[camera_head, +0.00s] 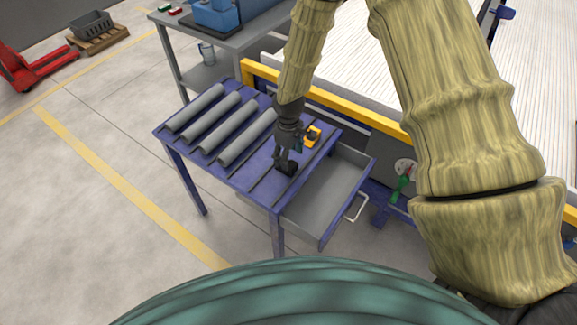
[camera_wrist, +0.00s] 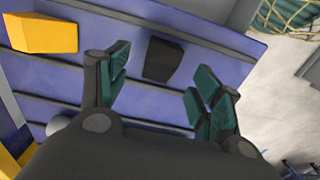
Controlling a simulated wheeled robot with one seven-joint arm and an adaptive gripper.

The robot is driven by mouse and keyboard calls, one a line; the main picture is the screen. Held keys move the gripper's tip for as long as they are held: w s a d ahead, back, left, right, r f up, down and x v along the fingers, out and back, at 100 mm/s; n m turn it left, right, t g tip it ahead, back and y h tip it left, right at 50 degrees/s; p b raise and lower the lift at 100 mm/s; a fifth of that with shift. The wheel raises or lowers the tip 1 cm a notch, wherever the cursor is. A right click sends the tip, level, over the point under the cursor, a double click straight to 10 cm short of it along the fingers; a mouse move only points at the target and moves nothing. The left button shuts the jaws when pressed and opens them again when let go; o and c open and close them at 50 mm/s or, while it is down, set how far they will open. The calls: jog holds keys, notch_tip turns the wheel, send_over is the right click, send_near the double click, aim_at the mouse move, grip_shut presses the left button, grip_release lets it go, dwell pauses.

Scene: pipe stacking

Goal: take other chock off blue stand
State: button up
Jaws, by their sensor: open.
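The blue stand (camera_head: 258,185) is a low table with dark strips across its top. A black chock (camera_wrist: 162,59) lies on the blue top in the wrist view, ahead of and between my open fingers, apart from both. In the head view the black chock (camera_head: 289,168) is at the front right of the stand, just below my fingers. A yellow chock (camera_head: 313,133) sits farther back near the right edge; it also shows at upper left in the wrist view (camera_wrist: 42,33). My gripper (camera_head: 284,155) points down over the stand, open and empty in the wrist view (camera_wrist: 158,82).
Several grey pipes (camera_head: 195,108) lie between strips on the stand's left part. An open grey drawer (camera_head: 325,195) with a handle juts out at the front right. A yellow rail (camera_head: 350,113) runs behind.

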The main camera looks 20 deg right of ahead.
jog(key=f+p, duration=0.1)
jog(key=f, duration=0.2)
jog(key=shift+s+f, duration=0.1)
jog(key=shift+s, duration=0.1)
jog(key=shift+w+f+p, duration=0.1)
jog(key=shift+f+p, duration=0.2)
jog(key=shift+f, duration=0.3)
jog(key=c, duration=1.1)
